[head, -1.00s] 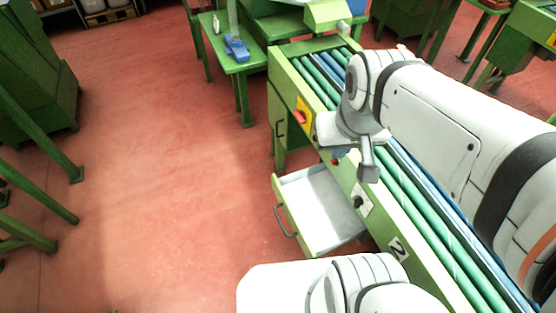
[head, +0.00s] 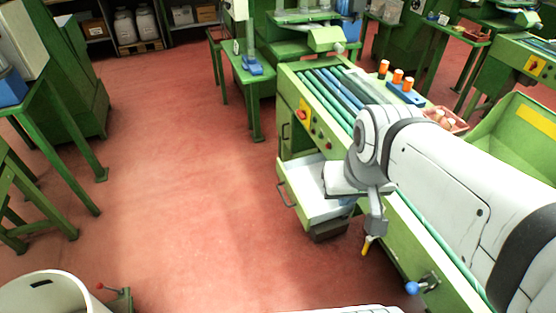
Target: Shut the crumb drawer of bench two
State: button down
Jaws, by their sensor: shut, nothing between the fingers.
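Bench two is the green roller bench (head: 407,240) running from the upper middle to the lower right. Its crumb drawer (head: 318,207) is pulled out of the left side, with a white inside, a green front and a grey handle (head: 285,196) on that front. My gripper (head: 375,229) is shut and empty, pointing down. In the picture it lies to the right of the drawer front and overlaps the bench side. I cannot tell whether it touches anything. My gripper and wrist hide the drawer's right end and part of the bench side. The bench's number plate is not visible.
A yellow-tipped part (head: 367,246) shows just below my gripper. A blue-knobbed lever (head: 412,288) sticks out of the bench side. A white bin (head: 45,295) stands at lower left. Orange-topped spools (head: 397,76) stand behind the rollers. The red floor left of the drawer is clear.

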aim_at(301, 178)
jog(key=u, duration=0.5)
jog(key=i, duration=1)
